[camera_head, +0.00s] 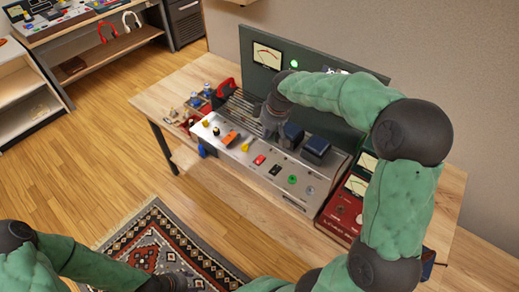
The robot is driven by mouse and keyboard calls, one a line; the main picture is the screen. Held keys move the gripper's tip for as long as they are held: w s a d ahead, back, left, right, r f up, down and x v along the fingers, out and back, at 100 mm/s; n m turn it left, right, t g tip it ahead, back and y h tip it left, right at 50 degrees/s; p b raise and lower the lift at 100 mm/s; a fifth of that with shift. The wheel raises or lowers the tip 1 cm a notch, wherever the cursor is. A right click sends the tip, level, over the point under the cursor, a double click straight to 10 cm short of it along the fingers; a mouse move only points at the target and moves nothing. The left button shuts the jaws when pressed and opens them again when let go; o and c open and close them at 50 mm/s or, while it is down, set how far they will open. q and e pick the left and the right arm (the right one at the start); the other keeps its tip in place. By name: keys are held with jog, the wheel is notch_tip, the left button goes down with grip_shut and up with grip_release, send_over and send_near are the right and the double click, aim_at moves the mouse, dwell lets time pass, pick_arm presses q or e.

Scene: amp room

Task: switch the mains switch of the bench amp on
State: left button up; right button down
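The bench amp (240,150) stands on the wooden bench, its silver front panel facing the lower left. The panel carries a yellow knob, an orange part, a red switch (259,160), a black switch (275,170) and a round green part (292,179). I cannot tell which is the mains switch or how it is set. My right arm arches over the amp from the right. My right gripper (269,126) points down over the amp's top, behind the panel; its fingers are too small and dark to read. My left gripper (175,284) is low, over the rug, partly cut off.
A red meter unit (343,211) stands right of the amp, partly behind my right arm. A dark panel (262,62) with a meter and a lit green lamp rises behind. Dark blocks (317,146) sit on the amp. Small parts and a red-handled item (226,87) lie to the left.

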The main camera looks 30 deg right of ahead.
jog(key=b, duration=0.4)
send_over(259, 156)
jog(key=s, duration=0.1)
notch_tip(259, 156, down, 12)
jog(key=shift+d+f+b, duration=0.15)
jog(key=shift+f+b, duration=0.3)
jog(key=shift+f, duration=0.4)
jog(key=shift+d+f, duration=0.15)
jog(key=shift+f, duration=0.2)
jog(key=shift+w, duration=0.1)
jog(key=shift+s+a+r, duration=0.15)
jog(key=shift+s+a, duration=0.2)
jog(key=shift+a, duration=0.35)
